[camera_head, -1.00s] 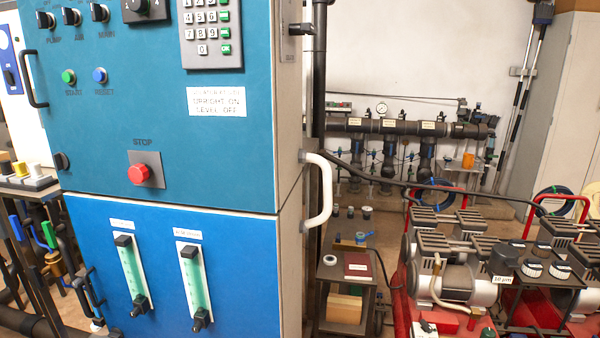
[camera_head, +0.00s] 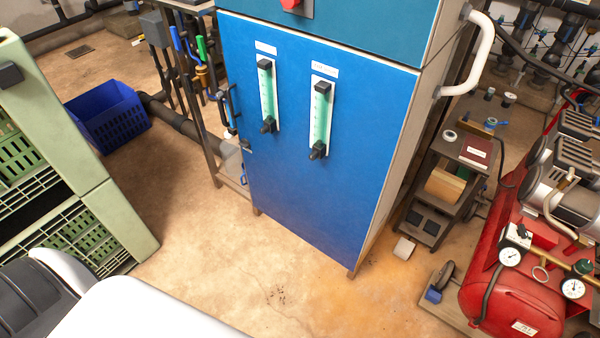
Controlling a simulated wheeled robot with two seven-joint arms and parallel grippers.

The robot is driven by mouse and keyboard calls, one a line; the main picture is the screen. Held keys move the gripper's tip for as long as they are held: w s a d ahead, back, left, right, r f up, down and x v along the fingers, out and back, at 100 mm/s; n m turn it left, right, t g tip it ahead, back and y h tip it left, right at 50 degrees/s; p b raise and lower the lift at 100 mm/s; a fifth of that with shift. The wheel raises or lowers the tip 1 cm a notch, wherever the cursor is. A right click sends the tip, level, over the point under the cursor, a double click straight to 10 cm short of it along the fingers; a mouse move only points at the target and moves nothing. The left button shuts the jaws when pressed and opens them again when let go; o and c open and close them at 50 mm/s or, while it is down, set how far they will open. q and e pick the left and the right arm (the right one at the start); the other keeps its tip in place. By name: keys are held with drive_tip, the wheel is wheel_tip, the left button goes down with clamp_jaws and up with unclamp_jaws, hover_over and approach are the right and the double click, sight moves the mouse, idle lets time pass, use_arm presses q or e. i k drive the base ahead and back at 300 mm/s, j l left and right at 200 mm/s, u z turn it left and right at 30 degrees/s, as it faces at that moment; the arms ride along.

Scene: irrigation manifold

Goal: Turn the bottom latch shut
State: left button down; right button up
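The blue lower door (camera_head: 290,165) of the cabinet stands in the middle of the head view and looks closed. A black pull handle (camera_head: 228,108) is on its left edge. A small dark latch-like piece (camera_head: 246,146) sits just below that handle, too small for me to tell how it is turned. Two green-tubed flow gauges, a left one (camera_head: 267,95) and a right one (camera_head: 321,118), are mounted on the door. Neither of my grippers is in view.
Green crates (camera_head: 125,215) stand at the left, with a blue crate (camera_head: 108,118) behind them. A small cart (camera_head: 445,185) and a red compressor tank (camera_head: 510,305) are at the right. Bare floor (camera_head: 215,260) lies in front of the cabinet.

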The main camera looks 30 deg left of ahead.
sight(244, 142)
drive_tip(key=u, duration=1.25)
